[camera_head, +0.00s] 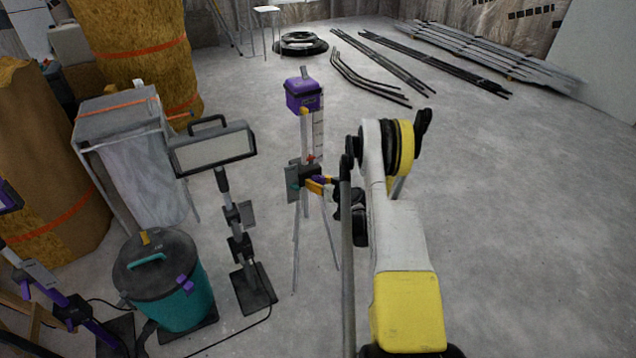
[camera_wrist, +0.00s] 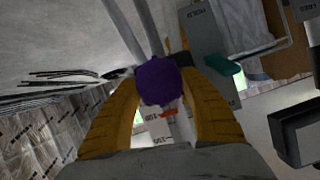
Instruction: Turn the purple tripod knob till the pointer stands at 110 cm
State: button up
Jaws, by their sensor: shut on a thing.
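The tripod stands upright in the middle of the head view, with a purple box (camera_head: 303,94) on top and a pale scale strip (camera_head: 318,132) down its column. A small red pointer (camera_head: 311,158) sits low on the strip. The purple knob (camera_wrist: 160,82) shows in the wrist view between the yellow fingers of my gripper (camera_wrist: 160,90), which is shut on it. In the head view my gripper (camera_head: 319,184) reaches the tripod from the right and mostly hides the knob. The red pointer (camera_wrist: 168,114) also shows in the wrist view; its exact reading is too small to tell.
A work lamp (camera_head: 213,149) on a stand and a teal bucket with a dark lid (camera_head: 177,300) stand left of the tripod. A cable runs on the floor there. Dark rods (camera_head: 410,60) lie at the back. The floor right of my arm is clear.

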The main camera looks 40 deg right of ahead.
jog(key=m+y, duration=0.2)
jog(key=m, duration=0.1)
jog(key=shift+d+t, duration=0.2)
jog(key=shift+t, duration=0.2)
jog(key=shift+m+t+y, duration=0.6)
jog(key=shift+m+y, duration=0.3)
jog(key=shift+m, duration=0.7)
jog(key=o, duration=1.2)
jog(key=shift+f, duration=0.1)
jog(key=v, duration=0.7)
jog(key=shift+s, duration=0.25)
